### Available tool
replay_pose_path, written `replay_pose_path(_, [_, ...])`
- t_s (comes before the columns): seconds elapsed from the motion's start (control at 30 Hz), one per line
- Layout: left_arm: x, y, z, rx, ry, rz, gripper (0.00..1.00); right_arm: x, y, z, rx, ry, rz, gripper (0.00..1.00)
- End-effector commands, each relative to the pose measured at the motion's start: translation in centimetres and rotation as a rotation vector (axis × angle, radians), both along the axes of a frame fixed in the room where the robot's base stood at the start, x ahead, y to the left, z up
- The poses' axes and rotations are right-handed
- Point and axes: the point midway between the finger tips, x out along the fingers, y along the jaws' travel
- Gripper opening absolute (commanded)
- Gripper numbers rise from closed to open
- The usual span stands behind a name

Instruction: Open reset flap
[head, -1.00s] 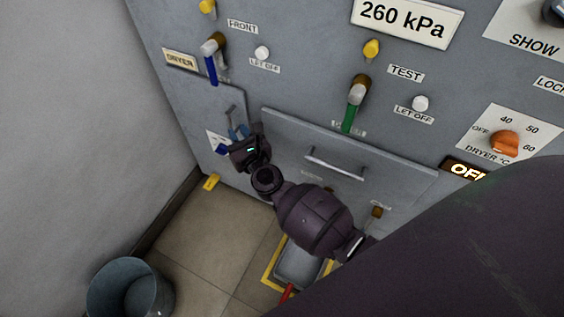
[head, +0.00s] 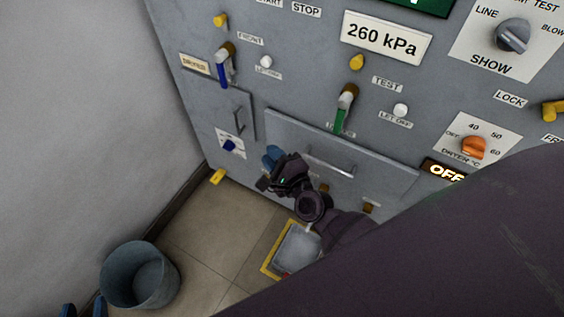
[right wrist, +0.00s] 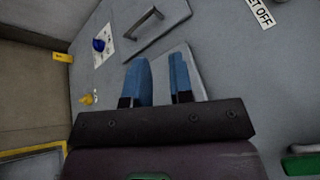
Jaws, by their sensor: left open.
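No label in view reads "reset", so I cannot tell which cover is the reset flap. A small grey door with an upright bar handle (head: 238,118) is at the left of the panel. It also shows in the right wrist view (right wrist: 143,22). A wide grey cover with a long handle (head: 330,166) is right of it. My right gripper (head: 271,158) is in front of the wide cover's left edge. Its blue fingers (right wrist: 160,78) are apart with nothing held between them. My left gripper (head: 84,309) shows only blue fingertips, apart, at the bottom left corner.
A blue knob (head: 229,145) on a white plate is below the small door. Blue (head: 223,70) and green (head: 342,112) levers stick out above the covers. A grey bucket (head: 139,274) and a yellow-edged tray (head: 292,250) are on the tiled floor. A wall closes the left side.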

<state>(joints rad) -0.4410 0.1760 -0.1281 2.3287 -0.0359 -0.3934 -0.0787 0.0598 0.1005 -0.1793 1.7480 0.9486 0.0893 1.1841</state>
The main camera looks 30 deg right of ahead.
Motion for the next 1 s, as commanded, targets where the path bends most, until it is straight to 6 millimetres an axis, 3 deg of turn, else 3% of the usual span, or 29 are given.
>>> replay_pose_path(0.1, [0.3,0.0,1.3,0.000,-0.023,-0.001,0.43,-1.1,-0.4,0.7,-0.116,-0.004,0.014,0.21])
replay_pose_path(0.3, [0.4,0.0,1.9,0.000,-0.031,0.000,0.43,-2.0,-0.6,0.6,-0.213,-0.001,0.027,0.21])
replay_pose_path(1.0, [0.4,0.0,1.8,-0.004,-0.031,0.001,0.43,-2.2,-0.6,0.4,-0.276,-0.003,0.037,0.21])
